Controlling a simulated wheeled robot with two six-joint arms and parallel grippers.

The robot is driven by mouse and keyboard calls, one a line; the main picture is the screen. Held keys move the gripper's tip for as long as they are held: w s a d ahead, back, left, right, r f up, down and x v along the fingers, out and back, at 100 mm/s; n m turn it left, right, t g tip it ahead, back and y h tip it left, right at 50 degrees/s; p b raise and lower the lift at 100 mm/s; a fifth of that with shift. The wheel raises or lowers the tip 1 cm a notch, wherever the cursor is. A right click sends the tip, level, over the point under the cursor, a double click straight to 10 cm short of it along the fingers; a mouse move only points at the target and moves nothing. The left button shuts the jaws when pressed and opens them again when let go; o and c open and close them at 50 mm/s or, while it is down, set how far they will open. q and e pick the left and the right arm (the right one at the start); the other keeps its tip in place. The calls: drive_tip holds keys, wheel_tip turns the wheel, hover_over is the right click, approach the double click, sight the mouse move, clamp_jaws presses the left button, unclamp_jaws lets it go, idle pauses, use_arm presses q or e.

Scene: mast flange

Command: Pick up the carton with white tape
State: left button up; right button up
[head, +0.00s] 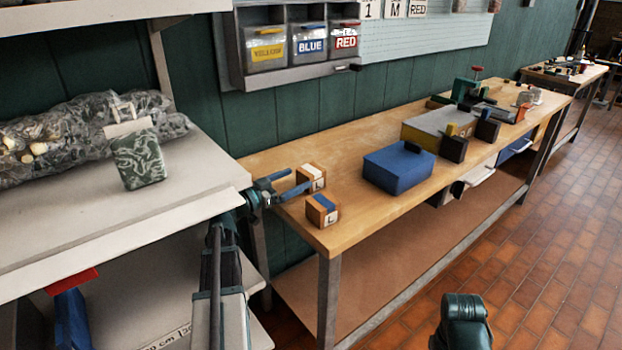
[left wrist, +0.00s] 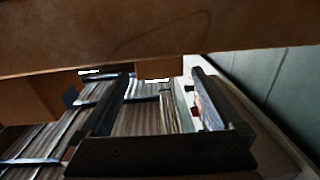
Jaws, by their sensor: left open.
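The carton with white tape (head: 317,174) is a small brown box on the near left end of the wooden bench. A similar carton with blue tape (head: 323,211) stands just in front of it. My left gripper (head: 300,178) is open, with its blue fingers pointing at the white-taped carton from the left. The fingertips are close to the carton; I cannot tell whether they touch it. In the left wrist view, the open fingers (left wrist: 160,74) show under a large brown surface, and the carton cannot be made out for certain.
The wooden bench (head: 270,162) also holds a blue box (head: 398,170), a grey and yellow box (head: 425,130) and tools farther back. A pale shelf (head: 60,225) at left carries a green marbled box (head: 139,160). Labelled bins (head: 308,45) hang on the wall.

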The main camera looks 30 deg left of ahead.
sight(302, 175)
use_arm(q)
drive_tip(key=shift+w, duration=0.1)
drive_tip(key=x, duration=0.5)
drive_tip(key=shift+d+r, duration=0.1)
drive_tip(key=shift+c, duration=0.3)
drive_tip(key=c, duration=1.4)
